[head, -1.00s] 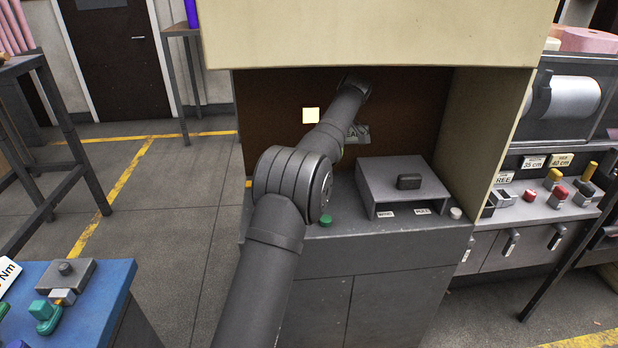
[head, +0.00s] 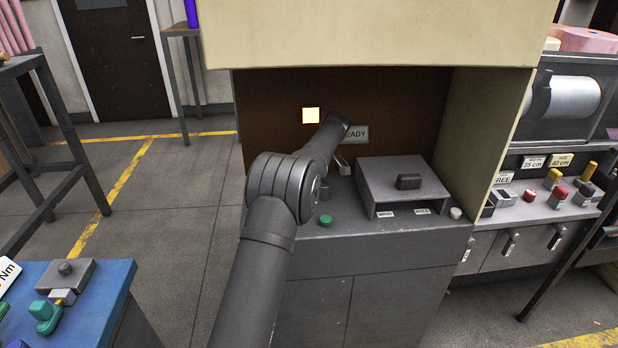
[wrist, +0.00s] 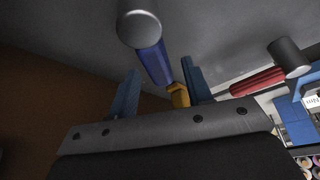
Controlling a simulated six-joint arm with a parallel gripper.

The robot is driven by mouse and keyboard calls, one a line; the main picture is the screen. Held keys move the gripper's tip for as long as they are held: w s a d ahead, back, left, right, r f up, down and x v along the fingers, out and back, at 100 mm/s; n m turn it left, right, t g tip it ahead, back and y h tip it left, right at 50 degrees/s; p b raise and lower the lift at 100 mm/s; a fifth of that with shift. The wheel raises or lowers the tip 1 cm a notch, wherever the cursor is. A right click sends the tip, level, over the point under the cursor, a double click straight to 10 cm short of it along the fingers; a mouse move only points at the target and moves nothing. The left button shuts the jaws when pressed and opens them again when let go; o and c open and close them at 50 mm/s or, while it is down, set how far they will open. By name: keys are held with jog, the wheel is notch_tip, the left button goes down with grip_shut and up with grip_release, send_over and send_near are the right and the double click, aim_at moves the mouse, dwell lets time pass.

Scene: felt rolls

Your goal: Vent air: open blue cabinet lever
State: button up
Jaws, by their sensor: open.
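In the wrist view a blue lever grip (wrist: 153,62) extends from a round grey hub (wrist: 139,28) toward my gripper (wrist: 161,65). My gripper is open, with one blue finger on each side of the grip's lower end in the picture. I cannot tell whether either finger touches it. A yellow grip (wrist: 179,95) shows close to the right finger, partly hidden. A red lever grip (wrist: 257,82) with its own grey hub (wrist: 289,57) is farther right. In the head view my arm reaches into the cabinet (head: 370,40); the levers and my fingers do not show there.
A blue bench (head: 100,290) stands front left.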

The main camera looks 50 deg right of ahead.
jog(key=shift+c, duration=0.3)
grip_shut()
jog(key=shift+d, duration=0.1)
jog(key=m, duration=0.1)
jog(key=d+m+h, duration=0.1)
jog(key=m, duration=0.1)
jog(key=shift+w+d+r, duration=0.1)
jog(key=shift+d, duration=0.1)
jog(key=m, duration=0.1)
jog(key=d+m+h, duration=0.1)
jog(key=m, duration=0.1)
jog(key=shift+d, duration=0.1)
jog(key=shift+s+d+m+g+h, duration=0.2)
jog(key=shift+d+m+h, duration=0.15)
jog(key=shift+m, duration=0.5)
jog(key=shift+s+d+m+g+h, duration=0.1)
jog(key=shift+s+d+m+h, duration=0.25)
jog(key=shift+m, duration=0.55)
jog(key=shift+s+d+m+g+h, duration=0.1)
jog(key=shift+d+m+h, duration=0.3)
jog(key=shift+m, duration=0.45)
